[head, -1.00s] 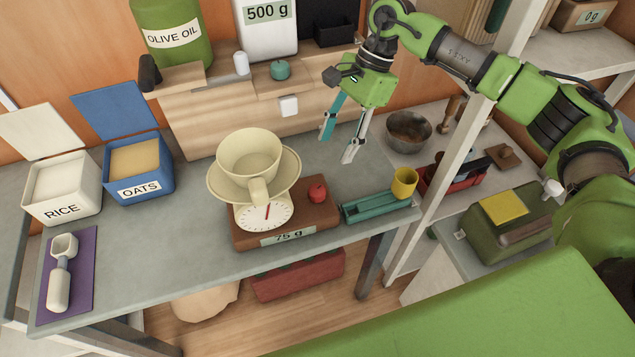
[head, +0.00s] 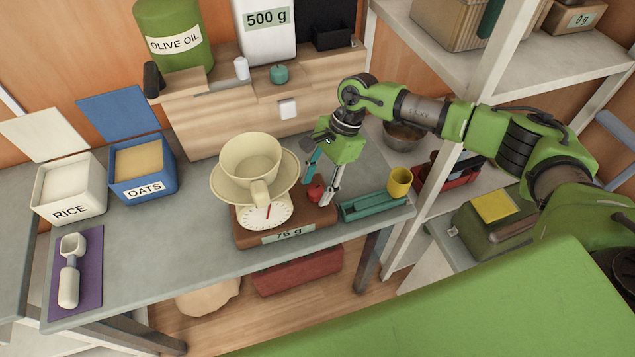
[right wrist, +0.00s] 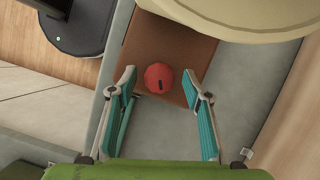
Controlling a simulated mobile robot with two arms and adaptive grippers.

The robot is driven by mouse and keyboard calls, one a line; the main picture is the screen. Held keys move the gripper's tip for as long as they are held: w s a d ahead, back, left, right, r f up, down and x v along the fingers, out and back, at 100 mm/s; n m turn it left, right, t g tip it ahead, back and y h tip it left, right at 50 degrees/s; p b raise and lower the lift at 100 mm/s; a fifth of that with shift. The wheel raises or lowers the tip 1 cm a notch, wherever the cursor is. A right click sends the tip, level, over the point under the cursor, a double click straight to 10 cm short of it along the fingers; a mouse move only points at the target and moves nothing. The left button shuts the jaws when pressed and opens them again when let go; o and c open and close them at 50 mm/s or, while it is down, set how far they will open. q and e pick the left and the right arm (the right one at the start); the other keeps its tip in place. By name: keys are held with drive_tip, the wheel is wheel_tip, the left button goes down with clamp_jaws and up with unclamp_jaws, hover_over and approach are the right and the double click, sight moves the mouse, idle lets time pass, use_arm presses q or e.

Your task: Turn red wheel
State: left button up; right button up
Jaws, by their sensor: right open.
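The red wheel (head: 315,192) is a small round knob on the right side of the brown scale's top (head: 287,228). In the right wrist view the red wheel (right wrist: 159,77) shows a dark slot or mark on its face. My right gripper (head: 322,187) is open above the scale's right end. In the right wrist view its two teal fingers (right wrist: 161,87) are spread to either side of the wheel, apart from it and slightly nearer the camera. The left gripper is not in view.
A cream cup (head: 250,158) on a saucer sits on the scale, left of the wheel. A teal tray (head: 375,207) and a yellow cup (head: 399,181) stand right of the scale. The table's front edge is close. Free table lies behind the scale.

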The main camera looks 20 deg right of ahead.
drive_tip(key=c, duration=1.1)
drive_tip(key=m, duration=0.1)
drive_tip(key=m+t+b, duration=0.1)
drive_tip(key=m, duration=0.1)
drive_tip(key=shift+s+m, duration=0.2)
drive_tip(key=shift+m, duration=0.1)
drive_tip(key=shift+m+t+b, duration=0.5)
drive_tip(key=shift+m+t, duration=0.4)
drive_tip(key=shift+m, duration=0.9)
drive_tip(key=o, duration=1.1)
drive_tip(key=shift+r, duration=0.1)
